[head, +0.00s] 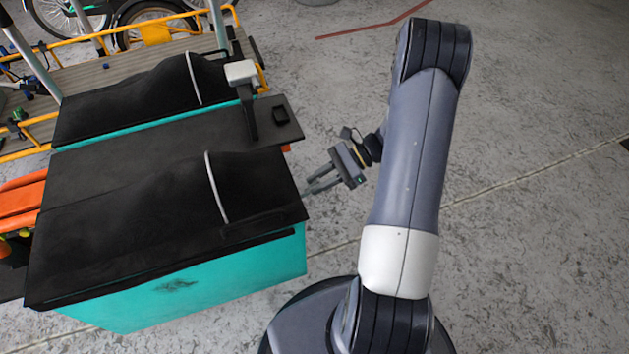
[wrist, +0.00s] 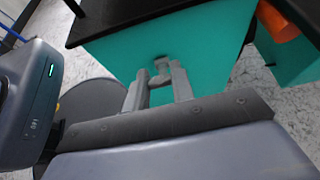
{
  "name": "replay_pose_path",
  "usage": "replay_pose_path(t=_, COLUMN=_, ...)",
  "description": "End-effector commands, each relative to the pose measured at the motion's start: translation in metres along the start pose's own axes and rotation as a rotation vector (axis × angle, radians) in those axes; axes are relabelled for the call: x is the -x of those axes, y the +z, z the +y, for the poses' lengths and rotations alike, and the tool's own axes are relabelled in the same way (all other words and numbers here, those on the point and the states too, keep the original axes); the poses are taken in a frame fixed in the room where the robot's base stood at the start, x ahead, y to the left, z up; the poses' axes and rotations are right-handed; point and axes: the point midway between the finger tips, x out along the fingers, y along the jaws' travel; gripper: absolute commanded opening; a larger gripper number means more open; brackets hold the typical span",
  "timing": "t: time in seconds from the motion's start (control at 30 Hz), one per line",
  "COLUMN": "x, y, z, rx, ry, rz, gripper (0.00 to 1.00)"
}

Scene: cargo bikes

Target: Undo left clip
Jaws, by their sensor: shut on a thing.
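The cargo box (head: 190,285) has teal sides and a black cover (head: 120,225); its teal side (wrist: 215,35) fills the upper middle of the wrist view. My gripper (head: 313,185) is at the box's right end, below the cover's edge. In the wrist view its two fingers (wrist: 160,84) point at the teal side and are shut on a small grey clip (wrist: 160,66) between their tips. The clip is partly hidden by the fingers. In the head view I cannot make out the clip.
An orange part (wrist: 277,22) shows beside the teal side. A bike with a yellow frame (head: 85,40) is behind. The floor at the right is clear.

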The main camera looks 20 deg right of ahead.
Motion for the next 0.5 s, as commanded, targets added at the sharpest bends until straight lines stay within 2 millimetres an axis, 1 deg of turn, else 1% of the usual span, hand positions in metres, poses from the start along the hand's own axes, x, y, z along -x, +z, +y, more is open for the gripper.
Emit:
replay_pose_path(t=0.03, x=0.0, y=-0.005, z=0.0, rx=-0.003, ry=-0.002, rz=-0.036, gripper=0.0)
replay_pose_path(t=0.13, x=0.001, y=-0.01, z=0.0, rx=-0.002, ry=-0.002, rz=-0.098, gripper=0.0)
replay_pose_path(t=0.3, x=0.001, y=-0.015, z=0.0, rx=-0.001, ry=-0.001, rz=-0.177, gripper=0.0)
replay_pose_path(t=0.5, x=0.001, y=-0.017, z=0.0, rx=-0.001, ry=-0.001, rz=-0.226, gripper=0.0)
